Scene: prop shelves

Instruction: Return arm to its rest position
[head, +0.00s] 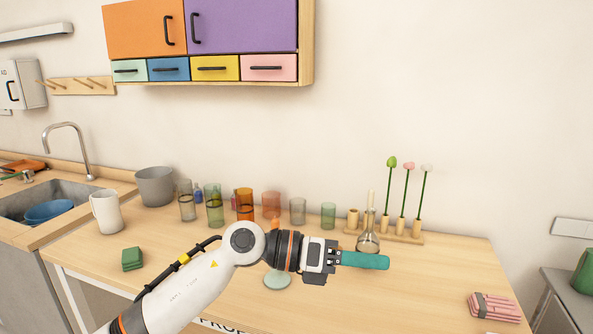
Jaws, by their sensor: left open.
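My left arm comes in from the lower left over the wooden table (432,285). Its gripper (385,262) has teal fingers that point right, above the middle of the table. The fingers are seen edge-on, and the gripper is open with nothing visible between them. A glass flask (368,242) with a long neck stands just behind the fingers, and I cannot tell how much room lies between them. My right gripper is not in view.
Several coloured glasses (245,204) stand behind the arm. A wooden rack (403,235) holds flowers. A white pitcher (106,212), grey bucket (155,187) and green cloth (132,259) are left. A pink bundle (494,308) lies right. Coloured cabinets (243,27) hang above.

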